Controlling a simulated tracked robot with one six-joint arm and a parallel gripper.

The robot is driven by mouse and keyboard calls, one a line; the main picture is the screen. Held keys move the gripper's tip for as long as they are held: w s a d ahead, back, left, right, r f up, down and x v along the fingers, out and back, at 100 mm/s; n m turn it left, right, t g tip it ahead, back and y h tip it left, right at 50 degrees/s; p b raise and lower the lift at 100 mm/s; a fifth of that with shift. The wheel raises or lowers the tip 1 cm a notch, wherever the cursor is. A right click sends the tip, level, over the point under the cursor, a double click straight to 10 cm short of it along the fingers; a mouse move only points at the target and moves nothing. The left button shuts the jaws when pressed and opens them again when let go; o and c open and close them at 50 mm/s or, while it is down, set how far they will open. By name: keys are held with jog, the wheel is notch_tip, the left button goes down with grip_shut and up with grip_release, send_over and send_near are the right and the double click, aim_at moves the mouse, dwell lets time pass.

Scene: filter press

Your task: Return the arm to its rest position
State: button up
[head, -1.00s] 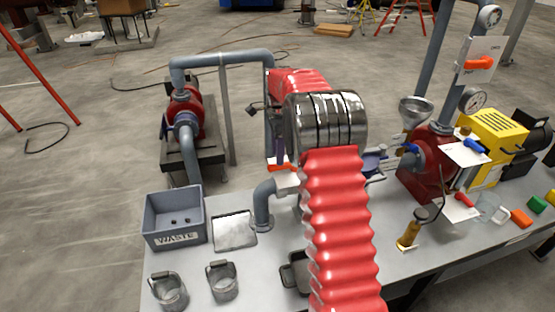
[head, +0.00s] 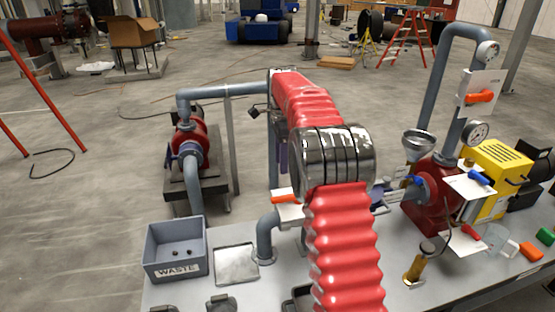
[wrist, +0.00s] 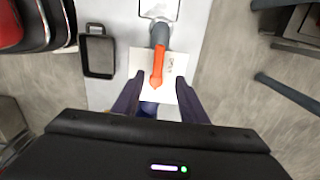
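My arm, in a red ribbed sleeve with a dark ringed elbow, reaches over the table in the head view. My gripper (wrist: 160,76) shows in the wrist view with two dark purple fingers apart. No held object shows between them. Beyond the fingers, in the gap between them, is an orange valve handle (wrist: 157,66) on a white plate (wrist: 139,62). I cannot tell whether the fingers touch the plate. In the head view the orange handle (head: 285,199) shows left of my elbow, and the arm hides most of the gripper.
A grey waste bin (head: 176,262) and a flat metal tray (head: 237,264) stand on the table's left. A red pump (head: 430,200), a yellow motor (head: 498,165) and gauge pipes (head: 452,80) stand at right. A dark tray (wrist: 98,57) lies beside the handle.

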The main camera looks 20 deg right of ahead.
jog(key=shift+n, duration=0.3)
jog(key=s+a+f+n, duration=0.2)
jog(key=s+f+n, duration=0.2)
jog(key=n, duration=0.4)
jog(key=s+a+r+n+t, duration=0.2)
jog(key=s+a+n, duration=0.2)
jog(key=s, duration=0.7)
jog(key=s+a+r+n+t, duration=0.1)
jog(key=s+a+r+n, duration=0.1)
jog(key=s+a, duration=0.4)
jog(key=s+a+r+n+t, duration=0.2)
jog(key=s+a+n, duration=0.3)
jog(key=s, duration=1.1)
jog(key=shift+s+a+r+n+t, duration=0.3)
jog(key=shift+a+r, duration=0.25)
jog(key=shift+r, duration=0.05)
